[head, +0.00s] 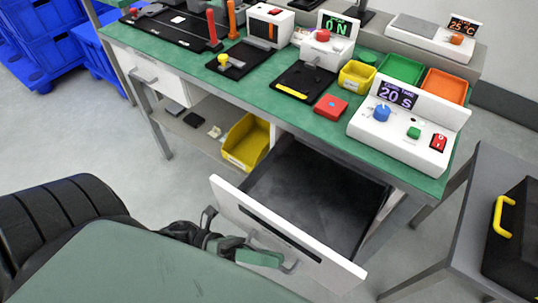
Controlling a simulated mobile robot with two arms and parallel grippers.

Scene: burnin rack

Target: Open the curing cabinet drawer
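The curing cabinet drawer (350,273) is pulled well out from under the right part of the bench. Its white front faces me, and its dark interior (310,190) looks empty. Whether a finger touches the handle is unclear. My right gripper is not in view.
The green bench top (265,97) carries the curing unit with a "20 S" display (405,125), a red box (330,107) and several bins and fixtures. A yellow bin (246,142) sits on the shelf left of the drawer. A grey side table (470,200) stands at right.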

